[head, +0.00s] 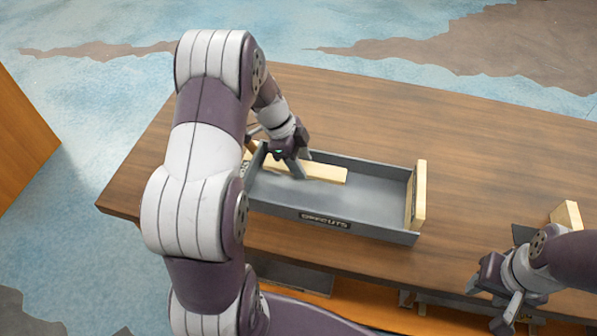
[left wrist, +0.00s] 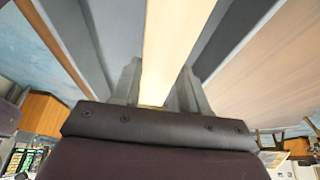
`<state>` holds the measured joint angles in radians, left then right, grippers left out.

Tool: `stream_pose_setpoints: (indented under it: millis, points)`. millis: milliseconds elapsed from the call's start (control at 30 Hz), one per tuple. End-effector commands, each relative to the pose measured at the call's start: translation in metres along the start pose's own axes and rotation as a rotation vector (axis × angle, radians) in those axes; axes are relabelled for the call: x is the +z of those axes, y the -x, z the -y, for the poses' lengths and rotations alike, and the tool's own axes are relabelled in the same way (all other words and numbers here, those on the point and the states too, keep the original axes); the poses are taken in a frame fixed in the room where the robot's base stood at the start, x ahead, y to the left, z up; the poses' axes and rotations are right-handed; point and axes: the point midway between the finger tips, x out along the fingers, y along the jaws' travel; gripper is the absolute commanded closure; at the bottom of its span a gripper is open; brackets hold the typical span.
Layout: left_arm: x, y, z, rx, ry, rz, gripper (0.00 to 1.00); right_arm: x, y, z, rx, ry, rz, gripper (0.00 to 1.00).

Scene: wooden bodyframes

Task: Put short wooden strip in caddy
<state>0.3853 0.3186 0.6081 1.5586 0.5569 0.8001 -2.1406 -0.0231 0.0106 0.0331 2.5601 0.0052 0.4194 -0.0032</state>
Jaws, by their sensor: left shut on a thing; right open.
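The short wooden strip (head: 322,172) is pale and lies inside the grey caddy (head: 380,223), along its far wall toward the left end. My left gripper (head: 298,172) reaches down into the caddy and is shut on the strip. In the left wrist view the strip (left wrist: 170,45) runs between the two fingers (left wrist: 160,92), with the caddy's grey floor and wall on either side. My right gripper (head: 497,302) is open and empty, at the table's front edge, right of the caddy.
The caddy has pale wooden end pieces; the right one (head: 416,195) stands upright. Another pale wooden piece (head: 567,215) stands at the right edge.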

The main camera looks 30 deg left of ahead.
Motion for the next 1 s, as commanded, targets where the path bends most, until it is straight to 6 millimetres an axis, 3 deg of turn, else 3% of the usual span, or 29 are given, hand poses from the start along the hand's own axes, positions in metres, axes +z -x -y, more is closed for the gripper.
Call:
stream_pose_setpoints:
  millis: [167, 367, 700, 733, 800, 1000]
  points:
    - [0.012, -0.008, -0.007, 0.002, 0.0, 0.0, 0.88, 0.0, 0.002, 0.0, 0.0, 0.0, 0.0, 0.57]
    - [0.025, -0.038, -0.006, 0.001, 0.0, 0.0, 0.88, -0.001, 0.005, 0.0, 0.0, 0.0, 0.0, 0.57]
    - [0.026, -0.043, -0.006, -0.001, -0.002, 0.001, 0.88, 0.0, -0.001, 0.0, 0.0, 0.0, 0.0, 0.57]
    - [0.026, -0.043, -0.006, -0.001, -0.001, 0.0, 0.53, 0.0, 0.0, 0.0, 0.0, 0.0, 0.0, 0.57]
    - [0.026, -0.042, -0.006, -0.001, -0.001, 0.0, 0.31, 0.0, 0.001, 0.0, 0.0, 0.0, 0.0, 0.57]
    - [0.026, -0.042, -0.006, -0.001, -0.001, 0.001, 0.31, 0.0, 0.001, 0.0, 0.0, 0.0, 0.0, 0.57]
